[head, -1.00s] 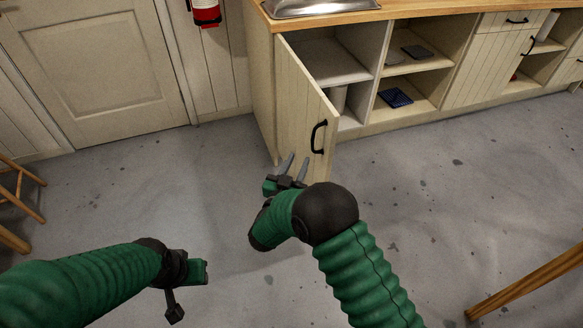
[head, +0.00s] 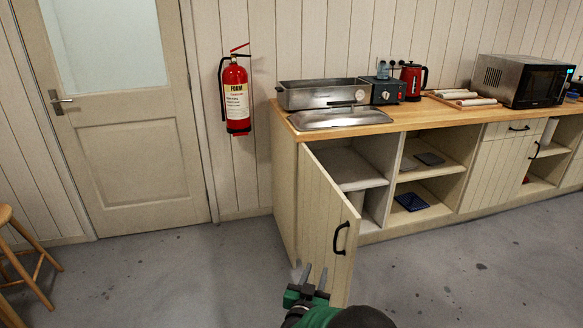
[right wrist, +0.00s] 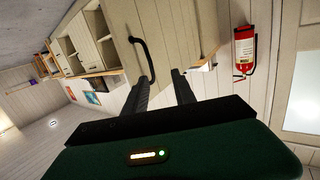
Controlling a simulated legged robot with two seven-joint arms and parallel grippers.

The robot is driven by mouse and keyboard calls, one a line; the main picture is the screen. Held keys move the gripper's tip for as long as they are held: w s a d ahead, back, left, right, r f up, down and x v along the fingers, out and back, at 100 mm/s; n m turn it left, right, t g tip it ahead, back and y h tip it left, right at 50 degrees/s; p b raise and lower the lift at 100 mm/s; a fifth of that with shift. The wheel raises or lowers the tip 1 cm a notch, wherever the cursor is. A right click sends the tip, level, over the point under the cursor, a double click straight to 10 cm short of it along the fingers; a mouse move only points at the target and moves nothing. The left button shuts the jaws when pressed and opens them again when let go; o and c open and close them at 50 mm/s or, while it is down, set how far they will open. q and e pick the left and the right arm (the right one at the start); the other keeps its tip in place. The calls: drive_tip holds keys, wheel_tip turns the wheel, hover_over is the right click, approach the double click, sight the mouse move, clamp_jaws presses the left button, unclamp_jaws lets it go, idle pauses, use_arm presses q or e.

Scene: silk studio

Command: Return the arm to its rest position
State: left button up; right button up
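My right gripper (head: 309,280) shows at the bottom of the head view, in front of the lower part of the open cabinet door (head: 325,215). Its two fingers stand apart with nothing between them. In the right wrist view the fingers (right wrist: 163,90) are also apart, with the door and its black handle (right wrist: 143,58) beyond them. I cannot tell from these views how close the fingertips are to the door. My right arm (head: 340,317) shows only at the bottom edge. My left gripper is outside the head view.
The cabinet door stands swung open from the counter (head: 400,118). A fire extinguisher (head: 236,95) hangs on the wall beside a closed door (head: 125,150). A wooden stool (head: 25,260) stands at the left. The grey floor (head: 180,270) left of the cabinet is clear.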

drive_tip(key=s+d+f+n+g+y, duration=0.15)
drive_tip(key=s+d+g, duration=0.25)
drive_tip(key=s, duration=0.7)
drive_tip(key=s+d+f+n+g+y, duration=0.1)
drive_tip(key=s+d+g+y, duration=0.3)
drive_tip(key=s, duration=0.7)
drive_tip(key=s+d+f+n+g, duration=0.1)
drive_tip(key=s+d+n+g, duration=0.3)
drive_tip(key=s, duration=0.6)
wheel_tip(320, 180, up, 20)
drive_tip(key=a+m+g+p, duration=0.1)
drive_tip(key=m+p, duration=0.1)
drive_tip(key=p, duration=1.8)
drive_tip(key=shift+a+r, duration=0.15)
drive_tip(key=shift+r, duration=0.1)
drive_tip(key=shift+s+r, duration=0.1)
